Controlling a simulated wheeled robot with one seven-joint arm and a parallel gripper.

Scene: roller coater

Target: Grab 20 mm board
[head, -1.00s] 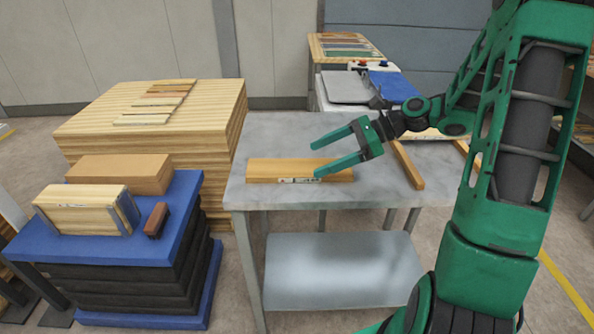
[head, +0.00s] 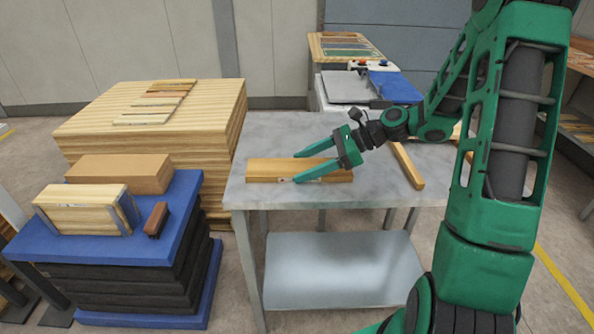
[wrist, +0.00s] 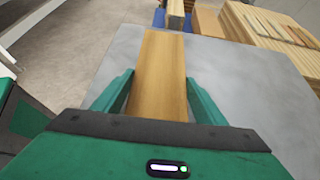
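The board (head: 262,170) is a long orange-brown piece of wood lying flat on the grey metal table, with a small pale label on its front edge. In the wrist view the board (wrist: 160,75) runs lengthwise away from me between the two green fingers. My gripper (head: 296,167) is open at the board's right part, one finger on the far side and one on the near side.
The grey table (head: 285,132) also bears a narrow wooden strip (head: 408,165) at the right. A blue-topped stack (head: 185,205) with wooden blocks stands at the left. A large wood stack (head: 215,100) is behind it. A machine (head: 345,88) stands behind the table.

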